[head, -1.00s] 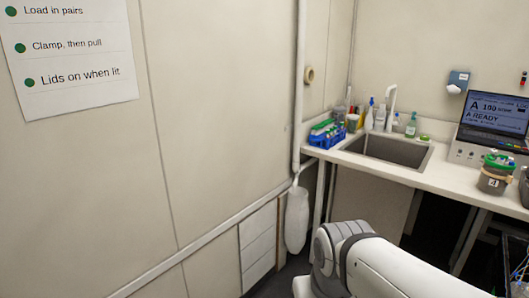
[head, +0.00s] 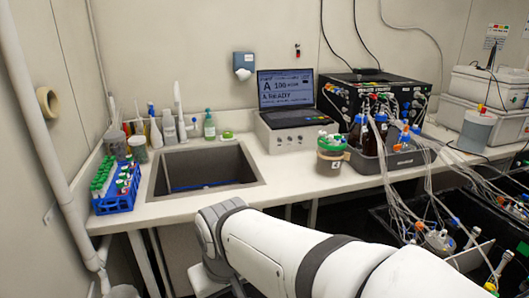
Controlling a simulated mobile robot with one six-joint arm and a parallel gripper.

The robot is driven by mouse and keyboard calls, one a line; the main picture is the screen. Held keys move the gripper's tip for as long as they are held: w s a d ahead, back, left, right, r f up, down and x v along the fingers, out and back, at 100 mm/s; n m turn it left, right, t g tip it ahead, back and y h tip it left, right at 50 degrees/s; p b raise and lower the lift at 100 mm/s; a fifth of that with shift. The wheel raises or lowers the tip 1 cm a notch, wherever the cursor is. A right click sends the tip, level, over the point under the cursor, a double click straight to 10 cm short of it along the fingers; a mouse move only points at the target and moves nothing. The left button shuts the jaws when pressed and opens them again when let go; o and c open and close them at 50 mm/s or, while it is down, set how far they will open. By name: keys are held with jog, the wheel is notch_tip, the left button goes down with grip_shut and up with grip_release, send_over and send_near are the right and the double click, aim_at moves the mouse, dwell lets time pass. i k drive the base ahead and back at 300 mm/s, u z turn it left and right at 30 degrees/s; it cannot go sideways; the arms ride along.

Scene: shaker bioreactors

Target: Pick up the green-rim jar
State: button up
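The green-rim jar (head: 331,155) stands upright on the white counter in the head view, right of the sink and in front of the laptop unit. It has a grey body, a green rim, a small white label and some small caps on top. My white arm crosses the lower middle of the view, below and in front of the jar. My gripper is not visible in this view.
A sink (head: 205,169) is left of the jar, with a blue rack of tubes (head: 116,188) beyond it. A grey tray of bottles (head: 395,158) stands close on the jar's right, with tubing running rightward. A laptop (head: 287,91) is behind. Counter between sink and jar is clear.

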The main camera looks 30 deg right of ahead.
aim_at(330, 158)
jog(key=z, duration=0.7)
jog(key=i, duration=1.05)
jog(key=z, duration=0.9)
jog(key=i, duration=0.3)
jog(key=z, duration=0.1)
jog(key=k, duration=0.75)
jog(key=z, duration=0.2)
jog(key=i, duration=0.8)
jog(key=u, duration=0.1)
